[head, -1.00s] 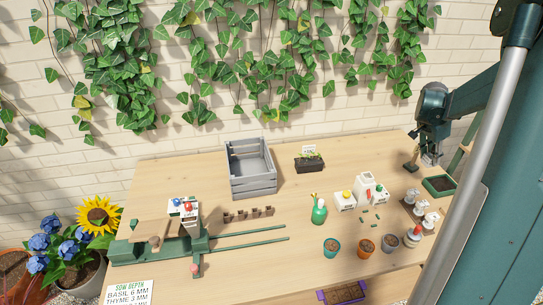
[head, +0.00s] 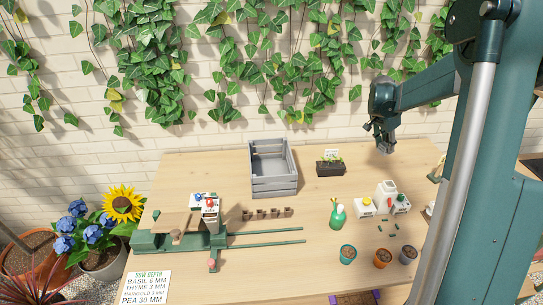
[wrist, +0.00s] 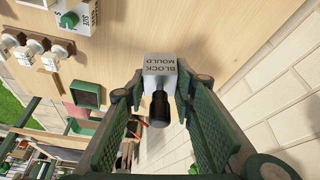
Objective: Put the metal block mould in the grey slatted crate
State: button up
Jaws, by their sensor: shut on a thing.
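The metal block mould (wrist: 160,68) is a small grey block with a black handle, its lettering showing in the wrist view. My gripper (wrist: 160,95) is shut on it by the handle. In the head view my gripper (head: 384,136) is up above the back right of the table, and the mould (head: 387,149) hangs below it, small and hard to make out. The grey slatted crate (head: 275,189) stands at the back middle of the table, left of my gripper. It is open at the top and looks empty.
A black seedling tray (head: 330,168) stands between the crate and my gripper. A green spray bottle (head: 338,217), white boxes (head: 386,188) and small pots (head: 382,258) are in front. A green press (head: 180,238) is at the left. Ivy hangs on the wall behind.

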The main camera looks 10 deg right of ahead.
jog(key=w+a+n, duration=0.2)
jog(key=w+a, duration=0.4)
jog(key=a, duration=0.7)
jog(key=n+t+y+p, duration=0.1)
jog(key=n+t+p, duration=0.1)
jog(key=n, duration=0.2)
send_over(272, 168)
jog(key=s+a, duration=0.1)
jog(key=shift+s+a+f, duration=0.1)
jog(key=shift+f, duration=2.5)
jog(key=shift+f, duration=0.1)
jog(key=shift+f, duration=3)
jog(key=shift+f+b, duration=0.45)
jog(key=shift+f, duration=1.45)
